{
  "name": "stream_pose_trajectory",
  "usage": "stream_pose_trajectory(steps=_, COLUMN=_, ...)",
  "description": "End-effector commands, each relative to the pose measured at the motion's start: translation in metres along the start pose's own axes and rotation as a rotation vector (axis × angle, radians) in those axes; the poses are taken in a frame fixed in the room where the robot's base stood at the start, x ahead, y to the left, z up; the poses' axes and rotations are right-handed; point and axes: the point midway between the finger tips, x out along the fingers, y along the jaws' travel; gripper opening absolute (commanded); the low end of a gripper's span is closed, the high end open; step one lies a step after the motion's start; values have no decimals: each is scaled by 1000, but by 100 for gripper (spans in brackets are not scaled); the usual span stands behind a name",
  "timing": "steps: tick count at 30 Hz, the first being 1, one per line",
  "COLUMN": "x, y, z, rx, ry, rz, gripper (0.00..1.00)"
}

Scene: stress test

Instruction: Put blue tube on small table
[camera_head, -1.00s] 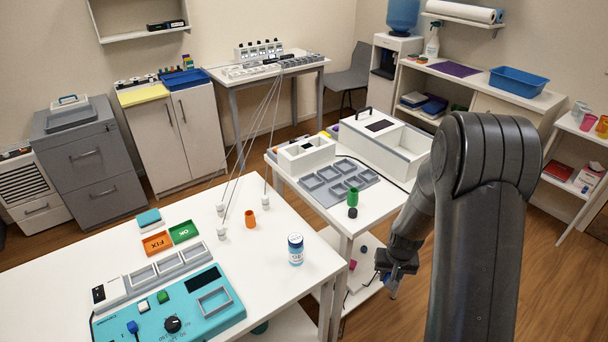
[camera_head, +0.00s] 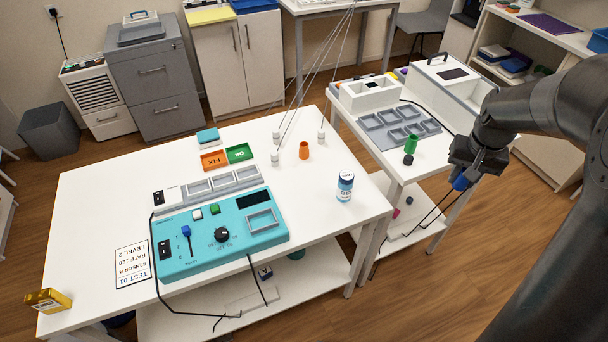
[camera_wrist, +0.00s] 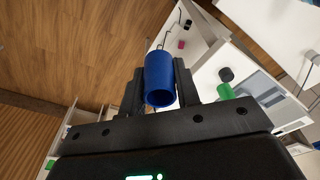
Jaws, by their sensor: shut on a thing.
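A blue tube (camera_wrist: 159,78) is held between the two fingers of my gripper (camera_wrist: 160,92) in the wrist view, its open end facing the camera. In the head view my gripper (camera_head: 468,168) is at the right, just past the right edge of the smaller white table (camera_head: 388,160), over the floor. A bit of the blue tube (camera_head: 461,184) shows below the fingers, apart from any table. The smaller table carries a grey slotted tray (camera_head: 398,124), a green tube (camera_head: 411,144) and a black round piece (camera_head: 408,159).
A larger white table (camera_head: 95,205) stands to the left with a teal device (camera_head: 195,262), an orange tube (camera_head: 304,150) and a white-blue bottle (camera_head: 345,186). White boxes (camera_head: 372,93) fill the far part of the smaller table. Dark cables (camera_head: 425,222) hang by its lower shelf.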

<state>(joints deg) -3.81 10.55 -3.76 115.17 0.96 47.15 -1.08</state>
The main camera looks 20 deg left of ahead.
Motion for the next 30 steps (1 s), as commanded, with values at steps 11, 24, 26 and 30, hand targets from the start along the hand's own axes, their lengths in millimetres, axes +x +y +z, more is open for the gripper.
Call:
stream_pose_trajectory(steps=11, x=6, y=-99, z=-22, rx=-249, ry=-4, rz=-25, gripper=8)
stream_pose_trajectory(steps=24, x=4, y=-307, z=-7, rx=-727, ry=-2, rz=-84, gripper=8)
stream_pose_trajectory(steps=26, x=4, y=-324, z=-1, rx=-767, ry=-2, rz=-90, gripper=8)
stream_pose_trajectory(steps=30, x=3, y=-354, z=10, rx=-837, ry=-2, rz=-100, gripper=8)
